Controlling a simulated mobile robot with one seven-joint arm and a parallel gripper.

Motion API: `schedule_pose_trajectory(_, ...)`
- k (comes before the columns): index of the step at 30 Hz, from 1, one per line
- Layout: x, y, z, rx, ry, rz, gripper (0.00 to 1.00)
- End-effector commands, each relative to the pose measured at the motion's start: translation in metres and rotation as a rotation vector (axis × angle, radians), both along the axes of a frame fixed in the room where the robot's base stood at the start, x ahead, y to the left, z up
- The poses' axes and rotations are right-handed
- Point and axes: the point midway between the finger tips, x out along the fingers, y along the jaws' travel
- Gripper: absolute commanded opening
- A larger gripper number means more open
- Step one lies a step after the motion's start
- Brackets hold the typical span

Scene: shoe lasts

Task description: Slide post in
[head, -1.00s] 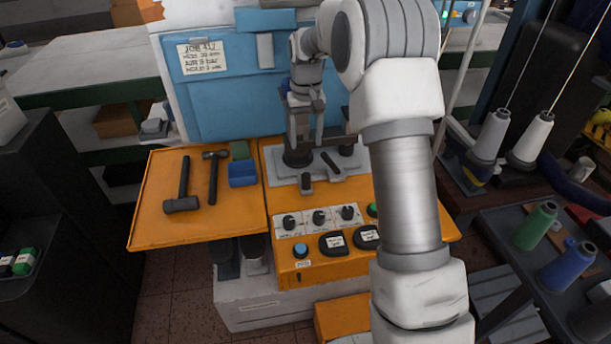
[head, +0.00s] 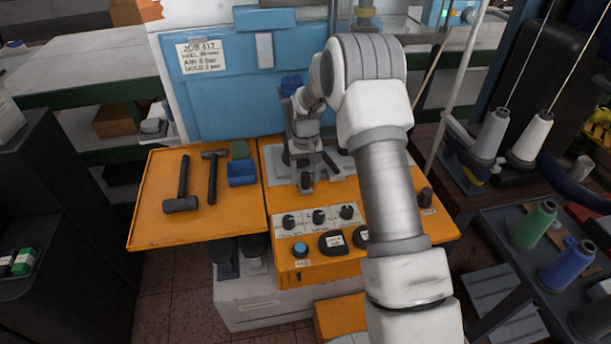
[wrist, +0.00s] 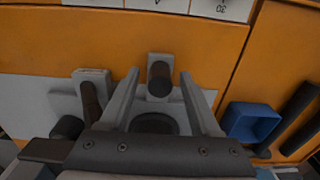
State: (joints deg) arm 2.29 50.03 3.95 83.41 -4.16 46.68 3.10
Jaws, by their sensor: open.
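A short dark post (head: 306,182) on a small grey block stands at the front edge of the grey plate on the orange machine top. In the wrist view the post (wrist: 160,80) shows between the two fingertips. My gripper (wrist: 159,74) is open, with one finger on each side of the post and a visible gap to each. It also shows in the head view (head: 308,170), pointing down over the plate, partly hiding it. Behind the post, between the fingers, a dark round part (wrist: 155,123) shows. I cannot tell exactly how far down the fingers reach.
A dark lever (wrist: 91,102) stands beside my gripper. A blue bin (head: 242,173) and two hammers (head: 182,190) lie on the orange side tray (head: 150,220). Knobs (head: 318,216) and two black buttons sit in front of the post.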

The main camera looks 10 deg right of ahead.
Motion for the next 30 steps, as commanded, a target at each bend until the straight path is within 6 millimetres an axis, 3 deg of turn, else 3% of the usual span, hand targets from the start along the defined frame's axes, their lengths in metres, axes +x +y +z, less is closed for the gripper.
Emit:
schedule_pose_trajectory(3,0.0000,0.0000,0.0002,0.000,0.000,0.000,0.60)
schedule_pose_trajectory(13,0.0000,0.0000,0.0006,0.000,0.000,0.000,0.01)
schedule_pose_trajectory(30,0.0001,0.0000,0.0010,0.000,0.000,0.000,0.00)
